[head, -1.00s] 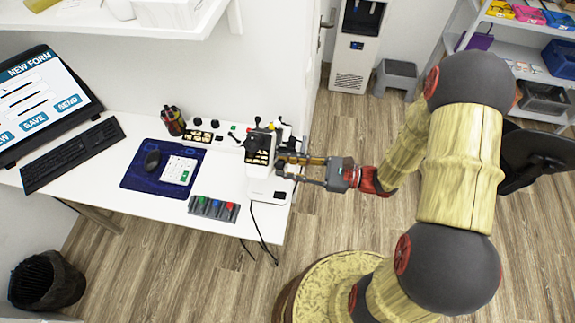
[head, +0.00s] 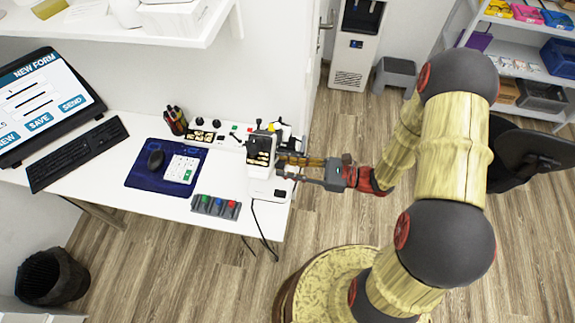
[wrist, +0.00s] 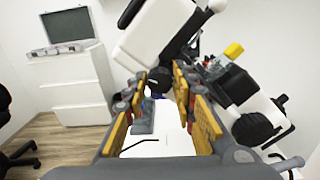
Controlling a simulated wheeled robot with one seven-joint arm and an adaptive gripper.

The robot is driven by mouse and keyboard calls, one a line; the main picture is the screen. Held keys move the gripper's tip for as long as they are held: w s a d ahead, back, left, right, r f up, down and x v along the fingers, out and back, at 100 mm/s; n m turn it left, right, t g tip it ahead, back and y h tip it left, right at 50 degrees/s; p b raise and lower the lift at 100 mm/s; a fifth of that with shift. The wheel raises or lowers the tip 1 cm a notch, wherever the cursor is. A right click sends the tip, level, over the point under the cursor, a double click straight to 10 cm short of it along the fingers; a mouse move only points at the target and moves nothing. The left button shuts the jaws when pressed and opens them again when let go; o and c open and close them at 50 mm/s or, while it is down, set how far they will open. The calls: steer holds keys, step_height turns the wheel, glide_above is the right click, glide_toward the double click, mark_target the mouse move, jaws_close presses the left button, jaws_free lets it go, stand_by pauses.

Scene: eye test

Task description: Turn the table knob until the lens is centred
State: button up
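A white and black instrument (head: 262,152) stands at the right end of the white desk (head: 122,205). It has dark parts and a small yellow part on top. In the wrist view its white body (wrist: 153,38) is tilted across the top, and a round black knob (wrist: 252,129) shows on its right side. My gripper (head: 284,168) reaches in from the right, close beside the instrument. Its fingers (wrist: 167,82) are apart, with a gap and dark parts visible beyond. I cannot tell whether they touch anything. The lens cannot be made out.
A keyboard (head: 78,152), a blue mat (head: 140,178) and a block with coloured buttons (head: 215,207) are on the desk to the left. Black cables hang off the desk's front edge. A shelf (head: 150,32) overhangs the back. An office chair (head: 530,155) stands behind my arm.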

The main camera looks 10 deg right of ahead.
steer(key=o, duration=0.4)
steer(key=shift+d, duration=0.1)
steer(key=v, duration=1.1)
steer(key=shift+s+d, duration=0.15)
steer(key=shift+d, duration=0.25)
